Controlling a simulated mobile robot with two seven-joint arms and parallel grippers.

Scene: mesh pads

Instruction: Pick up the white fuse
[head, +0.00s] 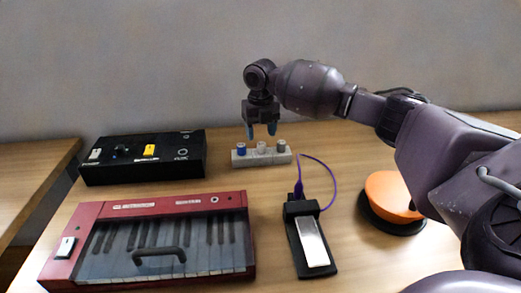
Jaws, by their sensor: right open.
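A pale grey fuse block (251,160) sits on the table near the back wall. It carries a blue fuse (241,148) on the left, a whitish fuse (262,146) in the middle and a greyer one (281,146) on the right. The middle one looks like the white fuse. My right gripper (261,131) hangs pointing down just above the block, over the middle fuse. Its two blue-tipped fingers are apart, with nothing visible between them. My left gripper is out of view.
A black box (180,168) with switches stands to the left. In front are a red keyboard case (240,200) with a clear lid and a black holder (295,240) with a purple cable (333,180). An orange disc (390,195) lies at right, under my arm.

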